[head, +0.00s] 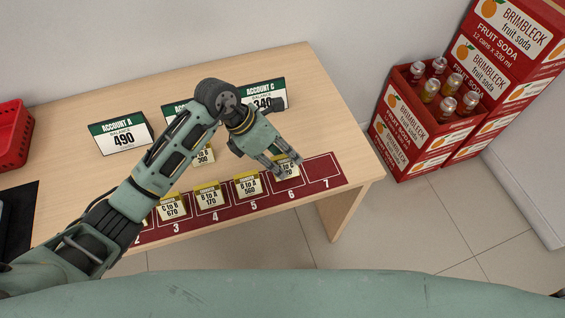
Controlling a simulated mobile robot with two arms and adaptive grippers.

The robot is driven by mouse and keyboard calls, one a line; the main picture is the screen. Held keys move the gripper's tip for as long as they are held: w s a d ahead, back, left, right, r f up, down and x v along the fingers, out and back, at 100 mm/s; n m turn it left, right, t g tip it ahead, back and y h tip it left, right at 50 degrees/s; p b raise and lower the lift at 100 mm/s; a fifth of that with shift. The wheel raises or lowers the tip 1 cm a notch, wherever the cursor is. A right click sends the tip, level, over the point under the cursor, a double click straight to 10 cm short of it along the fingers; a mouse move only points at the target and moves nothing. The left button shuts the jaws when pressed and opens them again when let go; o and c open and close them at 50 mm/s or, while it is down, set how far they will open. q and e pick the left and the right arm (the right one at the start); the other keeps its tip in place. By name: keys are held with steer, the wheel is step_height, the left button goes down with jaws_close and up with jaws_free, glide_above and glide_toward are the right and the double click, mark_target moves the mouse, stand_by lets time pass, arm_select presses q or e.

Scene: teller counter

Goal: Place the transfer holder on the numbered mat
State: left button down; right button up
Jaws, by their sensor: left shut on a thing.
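The dark red numbered mat (326,170) lies along the table's front edge, with numbers 2 to 7 showing. My left gripper (286,160) is shut on a small yellow-topped transfer holder (288,171) at space 6. The fingers hide part of its label, and I cannot tell whether it touches the mat. Other holders stand on space 3 (C to B 670) (171,208), space 4 (B to A 170) (208,197) and space 5 (A to B 560) (248,187). A holder near space 2 is mostly hidden by my arm. Space 7 is empty. My right gripper is not in view.
Another holder (205,155) marked 300 stands behind my arm, partly hidden. Account signs A (122,134) and C (266,96) stand farther back; a middle sign is partly covered. A red basket (12,135) is at left. Soda crates (418,135) stand right of the table.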

mark_target(282, 166)
arm_select(q)
steer(key=shift+f, duration=1.55)
steer(key=shift+f, duration=0.2)
steer(key=c, duration=1.4)
jaws_free()
steer(key=shift+r, duration=0.15)
steer(key=v, duration=1.2)
steer(key=shift+b, duration=0.45)
steer(key=shift+s+d, duration=0.1)
